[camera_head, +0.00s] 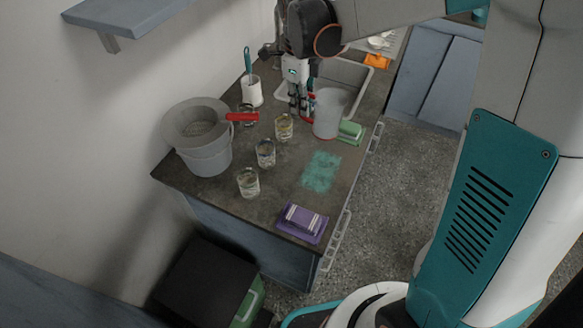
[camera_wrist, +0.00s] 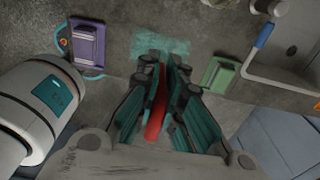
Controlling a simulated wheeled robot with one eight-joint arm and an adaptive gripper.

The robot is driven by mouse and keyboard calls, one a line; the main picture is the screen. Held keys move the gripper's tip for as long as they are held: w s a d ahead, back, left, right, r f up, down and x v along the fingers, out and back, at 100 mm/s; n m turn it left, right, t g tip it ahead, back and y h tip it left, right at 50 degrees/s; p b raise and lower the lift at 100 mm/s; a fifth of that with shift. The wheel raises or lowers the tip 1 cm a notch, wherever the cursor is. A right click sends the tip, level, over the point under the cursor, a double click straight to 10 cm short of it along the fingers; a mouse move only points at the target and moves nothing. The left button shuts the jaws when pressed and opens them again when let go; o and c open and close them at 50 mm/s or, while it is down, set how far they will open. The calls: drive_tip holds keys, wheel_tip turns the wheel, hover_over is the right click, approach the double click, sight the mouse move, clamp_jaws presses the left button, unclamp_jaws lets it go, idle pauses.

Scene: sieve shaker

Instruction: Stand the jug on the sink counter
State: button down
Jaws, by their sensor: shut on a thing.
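The jug (camera_head: 327,114) is a pale grey vessel with a red handle. In the head view it is upright at the right side of the sink counter (camera_head: 215,190), beside the green sponge. I cannot tell whether its base touches the counter. My gripper (camera_head: 304,110) is at the jug's left side, pointing down, shut on the red handle. In the wrist view the red handle (camera_wrist: 157,106) runs between the teal fingers of my gripper (camera_wrist: 162,85). The jug's body is not clearly seen there.
A grey bucket (camera_head: 204,158) with a red-handled sieve stands at left. Several glasses (camera_head: 266,153) stand mid-counter. A green sponge (camera_head: 350,130), teal patch (camera_head: 322,171) and purple sponge (camera_head: 303,220) lie rightward. A white brush holder (camera_head: 252,92) and the sink (camera_head: 345,75) are behind.

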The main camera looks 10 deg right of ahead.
wheel_tip(320, 180, down, 20)
drive_tip(key=b, duration=0.6)
drive_tip(key=shift+r, duration=0.15)
drive_tip(key=c, duration=2.2)
unclamp_jaws()
drive_tip(key=shift+f, duration=0.2)
drive_tip(key=o, duration=0.5)
drive_tip(key=shift+r, duration=0.15)
